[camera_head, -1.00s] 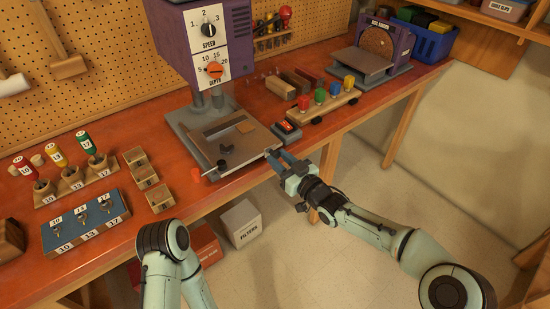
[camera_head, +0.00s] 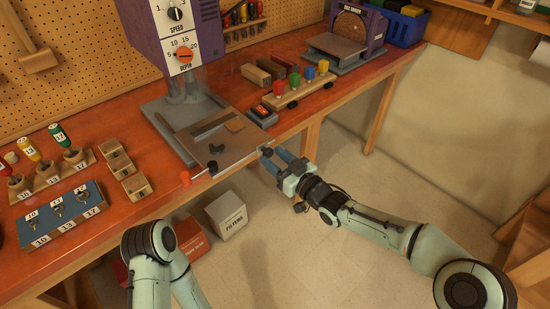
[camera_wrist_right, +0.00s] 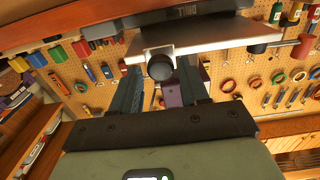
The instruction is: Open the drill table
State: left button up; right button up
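The drill table (camera_head: 195,149) is a flat grey plate on the drill press base (camera_head: 158,112). It sits forward of the column, its front edge out past the bench edge. The fingertip contact is partly hidden. My left arm shows at the bottom, but its gripper is out of frame.
The purple drill press (camera_head: 160,30) stands behind the table. A red-and-black device (camera_head: 263,115) and a wooden rack with coloured pegs (camera_head: 300,88) sit to the right. Wooden blocks (camera_head: 129,172) are at left. A white box (camera_head: 227,215) is below; floor at right is clear.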

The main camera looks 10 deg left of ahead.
jog(key=v, duration=1.3)
jog(key=shift+s, duration=0.15)
jog(key=shift+d, duration=0.1)
jog(key=s+d+f+m+g+h+p, duration=0.1)
jog(key=s+d+f+m+h+p, duration=0.15)
jog(key=f, duration=0.65)
jog(key=s+d+f+m+g+h+p, duration=0.1)
jog(key=s+d+f+m+g+h, duration=0.2)
jog(key=f, duration=0.5)
jog(key=s+d+f+m+h+p, duration=0.25)
jog(key=f+m, duration=0.25)
jog(key=f, duration=0.4)
jog(key=s+d+f+m+g+h+p, duration=0.1)
jog(key=s+f+g, duration=0.3)
jog(key=s, duration=0.7)
jog(key=s+d+f+m+g+h+p, duration=0.1)
jog(key=s+d+f+m+g+p, duration=0.1)
jog(key=s, duration=0.9)
notch_tip(320, 180, down, 3)
jog(key=shift+s+d+m+g+h, duration=0.3)
jog(key=shift+m+g, duration=0.15)
jog(key=shift+g, duration=0.55)
